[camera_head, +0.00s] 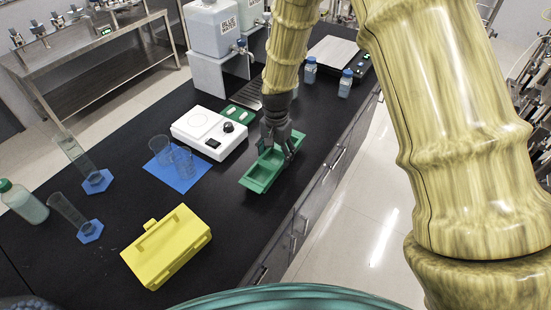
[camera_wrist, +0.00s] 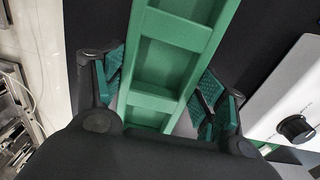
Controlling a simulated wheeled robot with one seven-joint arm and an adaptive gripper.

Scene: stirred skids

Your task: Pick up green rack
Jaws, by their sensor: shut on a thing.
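The green rack (camera_head: 262,177) is a long green tray with compartments, on or just above the black bench near its right edge in the head view. My gripper (camera_head: 277,147) comes down over the rack's far part, with its fingers at the rack's sides. In the wrist view the rack (camera_wrist: 160,65) runs up between the two green-padded fingers of my gripper (camera_wrist: 158,95), and its compartments look empty. The gripper is shut on the rack. I cannot tell whether the rack is clear of the bench.
A white stirrer with a dark knob (camera_head: 209,132) stands left of the rack. Beakers stand on a blue mat (camera_head: 180,177). Blue-capped bottles (camera_head: 345,84) stand at the back. Black bench (camera_head: 235,225) is bare in front.

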